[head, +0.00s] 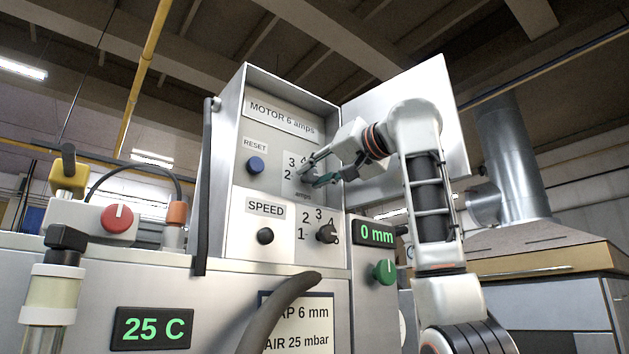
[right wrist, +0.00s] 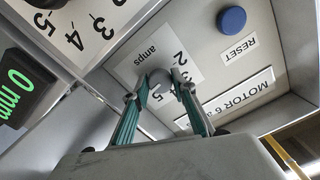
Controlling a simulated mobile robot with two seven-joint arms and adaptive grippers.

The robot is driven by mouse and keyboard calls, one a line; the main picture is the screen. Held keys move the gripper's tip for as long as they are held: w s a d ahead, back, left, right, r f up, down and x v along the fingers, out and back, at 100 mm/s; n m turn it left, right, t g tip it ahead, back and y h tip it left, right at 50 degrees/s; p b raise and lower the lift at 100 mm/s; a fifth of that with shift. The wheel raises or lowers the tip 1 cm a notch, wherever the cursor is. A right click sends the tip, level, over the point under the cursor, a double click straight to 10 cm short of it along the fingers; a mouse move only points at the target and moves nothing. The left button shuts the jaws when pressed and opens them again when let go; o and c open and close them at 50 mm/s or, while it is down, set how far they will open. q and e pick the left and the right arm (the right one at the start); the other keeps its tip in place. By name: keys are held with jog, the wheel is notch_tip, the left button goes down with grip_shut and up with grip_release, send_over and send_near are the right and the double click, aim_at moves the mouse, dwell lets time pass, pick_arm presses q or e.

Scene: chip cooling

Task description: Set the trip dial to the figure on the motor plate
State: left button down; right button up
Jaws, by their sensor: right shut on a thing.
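The motor plate (head: 283,117) reads "MOTOR 6 amps" at the top of the open box; it also shows, upside down, in the right wrist view (right wrist: 222,105). Below it is the trip dial's amps scale (head: 291,160), with figures from 2 upward partly covered by my gripper. My right gripper (head: 310,176) is at this scale, its two fingers shut on the dial. In the right wrist view the grey dial (right wrist: 159,78) sits between the fingertips. Its pointer is hidden, so its setting cannot be read. My left gripper is out of view.
The blue RESET button (head: 255,165) is left of the scale. Below are the SPEED plate (head: 266,207), a black button (head: 265,236) and a black speed knob (head: 326,234). A "0 mm" display (head: 376,233) and green knob (head: 384,270) are lower right. The box's open door (head: 440,95) is behind my arm.

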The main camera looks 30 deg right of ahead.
jog(key=m+b, duration=0.1)
jog(key=m, duration=0.2)
jog(key=shift+m, duration=0.4)
jog(key=m+b, duration=0.2)
jog(key=m, duration=0.2)
jog(key=shift+m, duration=0.3)
jog(key=m, duration=0.2)
jog(key=shift+a+m, duration=0.1)
jog(key=shift+m, duration=0.2)
jog(key=m, duration=0.2)
jog(key=shift+m+b, duration=0.4)
jog(key=m, duration=0.4)
jog(key=shift+m, duration=0.9)
